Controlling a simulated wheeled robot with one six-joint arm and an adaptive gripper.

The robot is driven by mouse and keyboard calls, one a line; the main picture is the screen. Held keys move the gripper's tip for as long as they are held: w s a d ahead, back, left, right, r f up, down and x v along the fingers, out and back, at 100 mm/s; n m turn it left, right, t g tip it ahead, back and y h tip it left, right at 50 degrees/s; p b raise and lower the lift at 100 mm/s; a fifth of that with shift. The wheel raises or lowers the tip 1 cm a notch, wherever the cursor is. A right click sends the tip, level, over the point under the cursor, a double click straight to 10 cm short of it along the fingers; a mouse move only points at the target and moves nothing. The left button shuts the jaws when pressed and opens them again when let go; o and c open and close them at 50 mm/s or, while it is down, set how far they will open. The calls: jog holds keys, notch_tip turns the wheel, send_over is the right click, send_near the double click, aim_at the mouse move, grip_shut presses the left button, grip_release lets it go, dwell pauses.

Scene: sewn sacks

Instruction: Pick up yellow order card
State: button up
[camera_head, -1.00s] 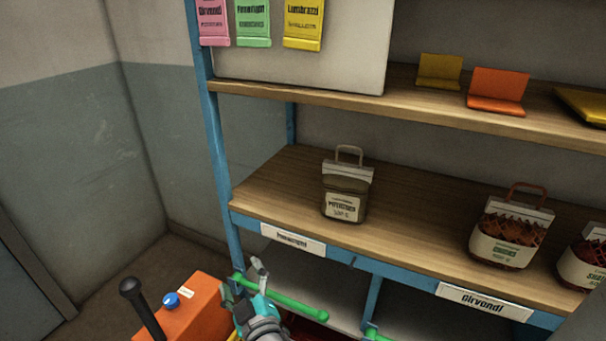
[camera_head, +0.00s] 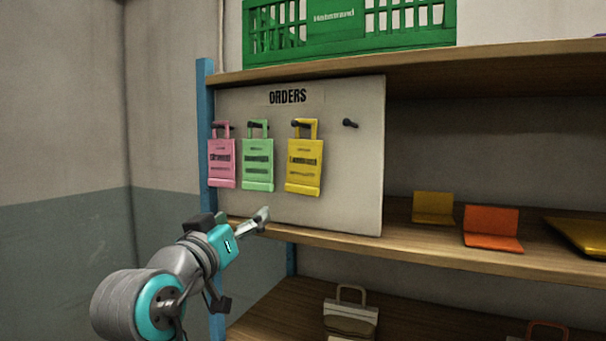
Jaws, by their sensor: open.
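The yellow order card (camera_head: 304,168) hangs by its loop handle from a dark peg on the white orders board (camera_head: 350,195). It is the rightmost of the hanging cards, with a green card (camera_head: 258,165) and a pink card (camera_head: 222,163) to its left. My gripper (camera_head: 245,258) is open and empty, below and to the left of the yellow card and apart from it. One finger shows near the board's lower edge, the other lower down by the blue post.
A bare peg (camera_head: 350,123) is right of the yellow card. Yellow (camera_head: 433,208) and orange (camera_head: 491,228) folded stands sit on the middle shelf (camera_head: 400,246). A green crate (camera_head: 350,28) is on the top shelf. A paper bag (camera_head: 350,315) stands below. Space before the board is clear.

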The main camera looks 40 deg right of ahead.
aim_at(303, 149)
jog(key=s+d+r+m+g, duration=0.2)
jog(key=s+r+m+g, duration=0.4)
jog(key=r, duration=0.5)
jog(key=shift+n+t, duration=0.3)
jog(key=shift+t, duration=0.5)
jog(key=x, duration=0.2)
jog(key=s+x, duration=0.1)
jog(key=x, duration=0.1)
jog(key=shift+w+d+r, duration=0.1)
jog(key=shift+d+r, duration=0.1)
jog(key=shift+d, duration=0.3)
jog(key=shift+f+x, duration=0.25)
jog(key=shift+x, duration=1.05)
jog(key=shift+f+x, duration=0.25)
jog(key=shift+x, duration=1.05)
jog(key=shift+w, duration=0.15)
jog(key=c, duration=0.6)
jog(key=shift+a+r, duration=0.1)
jog(key=shift+r, duration=0.7)
jog(key=v, duration=1.8)
